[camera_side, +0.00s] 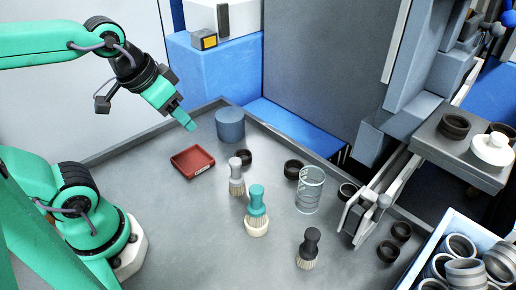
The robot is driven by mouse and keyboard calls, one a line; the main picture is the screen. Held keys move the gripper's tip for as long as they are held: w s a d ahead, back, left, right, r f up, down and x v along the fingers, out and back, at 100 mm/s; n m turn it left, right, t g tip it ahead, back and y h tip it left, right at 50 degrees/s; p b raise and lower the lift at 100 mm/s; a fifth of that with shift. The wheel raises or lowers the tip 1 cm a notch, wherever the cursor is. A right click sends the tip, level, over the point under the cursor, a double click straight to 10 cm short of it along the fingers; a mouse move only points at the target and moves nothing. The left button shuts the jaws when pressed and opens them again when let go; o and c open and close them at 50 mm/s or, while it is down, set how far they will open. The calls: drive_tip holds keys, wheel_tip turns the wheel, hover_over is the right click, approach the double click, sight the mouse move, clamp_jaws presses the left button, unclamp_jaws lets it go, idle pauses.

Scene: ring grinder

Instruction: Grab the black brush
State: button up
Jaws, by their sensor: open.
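The black brush (309,248) stands upright, bristles down, on the grey table (190,240) near the front. A teal-handled brush (257,205) is up and left of it, with its bristles at a cream round piece. A grey-handled brush (236,175) stands farther back. My gripper (188,124) is open and empty, high over the back left of the table, well apart from the black brush. The gap between its fingers is hard to see from this side.
A red square tray (192,162) and a blue-grey cylinder (230,125) are near my gripper. A clear beaker (309,190) stands behind the black brush. Dark rings (388,251) lie to the right, by a metal rail. A blue crate (432,243) of rings is at lower right.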

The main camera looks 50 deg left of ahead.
drive_tip(key=w+d+g, duration=0.2)
drive_tip(key=w+d, duration=0.3)
drive_tip(key=d, duration=0.1)
drive_tip(key=m+g, duration=0.3)
hover_over(313, 234)
drive_tip(key=f, duration=1.1)
drive_tip(key=shift+w+a+f, duration=0.15)
drive_tip(key=shift+a+f, duration=0.15)
drive_tip(key=shift+a, duration=0.05)
drive_tip(key=shift+d+f, duration=0.15)
drive_tip(key=shift+d, duration=0.1)
drive_tip(key=shift+f, duration=3.95)
clamp_jaws()
